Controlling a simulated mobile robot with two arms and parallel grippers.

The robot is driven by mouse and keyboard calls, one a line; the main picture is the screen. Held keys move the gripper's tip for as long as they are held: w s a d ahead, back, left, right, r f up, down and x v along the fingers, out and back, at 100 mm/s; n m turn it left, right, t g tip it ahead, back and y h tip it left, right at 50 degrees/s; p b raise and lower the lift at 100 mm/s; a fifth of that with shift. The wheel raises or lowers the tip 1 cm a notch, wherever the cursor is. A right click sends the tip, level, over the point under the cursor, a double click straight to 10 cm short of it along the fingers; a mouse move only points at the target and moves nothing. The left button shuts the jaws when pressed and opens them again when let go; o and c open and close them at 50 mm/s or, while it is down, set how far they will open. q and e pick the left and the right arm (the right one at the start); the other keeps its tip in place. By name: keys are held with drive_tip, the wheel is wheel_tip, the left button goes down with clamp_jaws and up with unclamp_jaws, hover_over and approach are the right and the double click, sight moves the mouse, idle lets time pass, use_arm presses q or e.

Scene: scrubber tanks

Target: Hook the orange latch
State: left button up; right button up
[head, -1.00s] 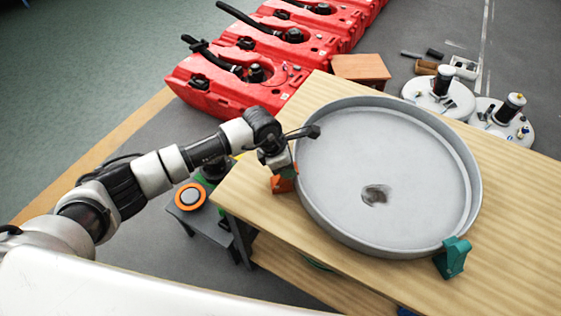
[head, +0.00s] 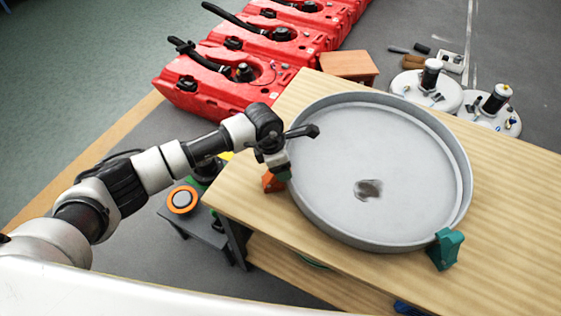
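The orange latch (head: 269,183) is at the left edge of a large round grey pan-like lid (head: 420,150) on a wooden table. It is small and partly hidden by my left gripper (head: 279,172). My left gripper is right above or against the latch, beside the lid's rim; whether they touch is unclear. Its fingers are too small and covered to tell open from shut. A teal latch (head: 445,250) stands at the lid's lower right rim. My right gripper is not in view.
The wooden table (head: 520,200) is bare to the right of the lid. Red tanks (head: 215,85) stand behind, with a brown block (head: 342,66) near the table's back edge. White round lids (head: 425,92) lie at the back right. A low grey stand with an orange disc (head: 182,199) is at left.

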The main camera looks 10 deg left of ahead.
use_arm(q)
drive_tip(key=w+b+v, duration=0.1)
drive_tip(key=v, duration=0.9)
drive_tip(key=shift+s+r+b, duration=0.4)
drive_tip(key=shift+s, duration=0.1)
drive_tip(key=shift+a, duration=0.1)
